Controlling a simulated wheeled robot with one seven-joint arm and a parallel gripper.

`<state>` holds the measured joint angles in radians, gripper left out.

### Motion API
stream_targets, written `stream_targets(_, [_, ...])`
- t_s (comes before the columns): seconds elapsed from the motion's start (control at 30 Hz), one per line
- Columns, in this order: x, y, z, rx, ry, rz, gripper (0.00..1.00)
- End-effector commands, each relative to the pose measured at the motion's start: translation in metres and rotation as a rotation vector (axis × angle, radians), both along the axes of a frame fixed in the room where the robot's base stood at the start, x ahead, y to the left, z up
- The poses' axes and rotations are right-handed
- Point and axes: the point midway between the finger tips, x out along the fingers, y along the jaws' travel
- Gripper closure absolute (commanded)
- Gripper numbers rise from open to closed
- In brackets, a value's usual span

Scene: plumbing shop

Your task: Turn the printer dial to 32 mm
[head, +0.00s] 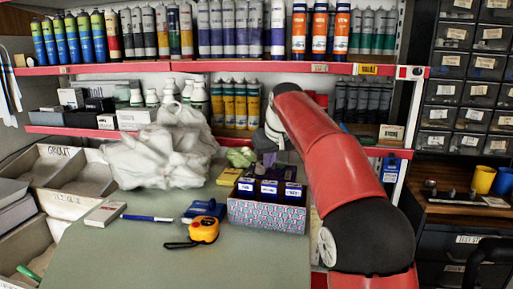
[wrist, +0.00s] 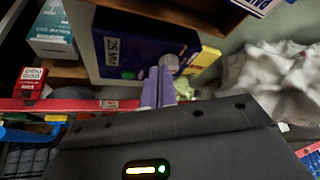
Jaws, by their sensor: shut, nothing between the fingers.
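My gripper (wrist: 159,88) shows in the wrist view as two pale purple fingers close together, shut and empty. In the head view my red arm reaches over the back right of the counter, and the gripper is mostly hidden.
A patterned box with labelled slots (head: 268,216) stands on the green counter (head: 130,262). A yellow tape measure (head: 204,229), blue object (head: 206,208) and pen (head: 147,218) lie left of it. A crumpled white bag (head: 160,155) is behind. Shelves of tubes line the back.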

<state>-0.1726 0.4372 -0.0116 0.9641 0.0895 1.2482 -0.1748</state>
Motion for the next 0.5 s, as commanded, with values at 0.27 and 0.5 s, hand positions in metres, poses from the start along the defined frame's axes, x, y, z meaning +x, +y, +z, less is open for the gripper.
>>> stream_targets(0.27, [0.0,0.0,-0.021,0.0,-0.001,0.0,1.0])
stream_targets(0.5, [0.0,0.0,-0.022,0.0,-0.001,0.0,1.0])
